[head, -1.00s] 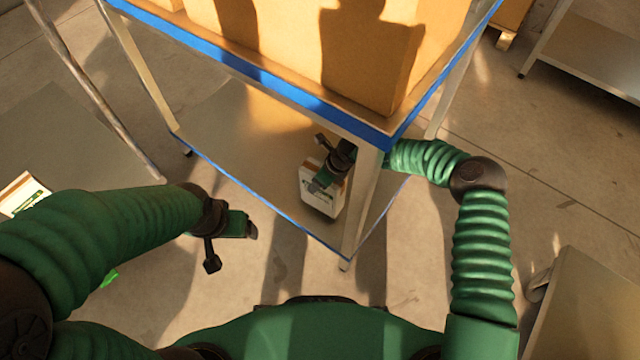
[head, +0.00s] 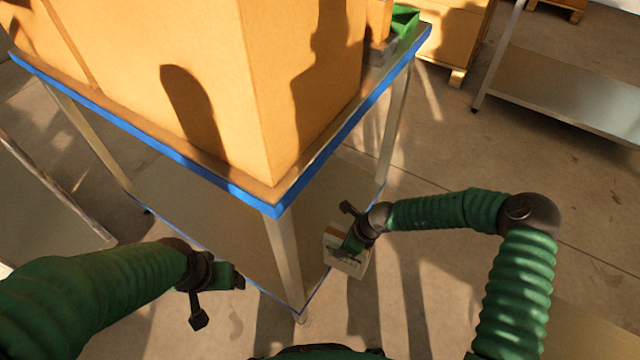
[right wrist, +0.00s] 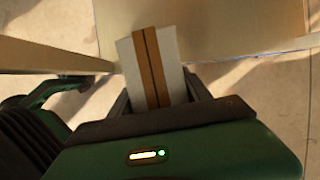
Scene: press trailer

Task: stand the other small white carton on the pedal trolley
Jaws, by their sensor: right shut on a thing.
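A small white carton (head: 345,258) with a brown band is in my right gripper (head: 352,240), beside the lower shelf of the blue-edged table, near its front right leg. In the right wrist view the carton (right wrist: 154,66) stands between the two fingers of the right gripper (right wrist: 160,98), its brown strip facing the camera. My left gripper (head: 215,298) hangs empty at the lower left; its jaw opening is hard to make out. I cannot identify the pedal trolley for certain.
The blue-edged table (head: 180,150) carries large brown boxes (head: 200,80) and a green bin (head: 403,20). Its front leg (head: 284,262) stands close to the carton. A grey low platform (head: 40,205) is at left, a metal shelf (head: 570,105) at right. Floor between is clear.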

